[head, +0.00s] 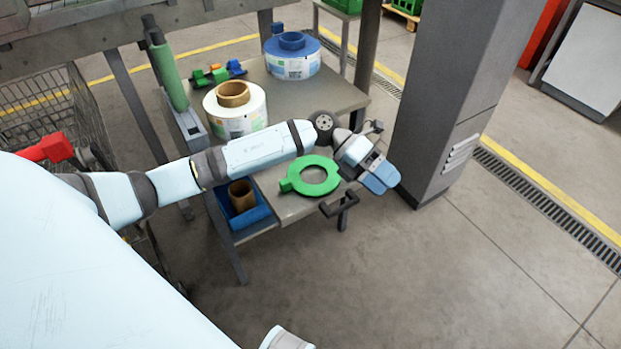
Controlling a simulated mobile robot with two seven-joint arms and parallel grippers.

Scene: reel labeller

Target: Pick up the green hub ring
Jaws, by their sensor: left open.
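The green hub ring (294,185) lies flat near the front right of the grey worktable (288,210). It is a flat ring with a wide central hole and a small block-like tab on its left side. My left arm reaches in from the left and passes behind the ring in the picture. My left gripper (381,179) is to the right of the ring, past the table's right edge and apart from it. It is open, and nothing shows between its fingers. My right gripper is not in view.
A white label reel with a brown core (236,110) and a blue-topped reel (292,60) stand on the table. A green cylinder (169,75) stands at its left. A grey pillar (445,90) rises close right of the gripper.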

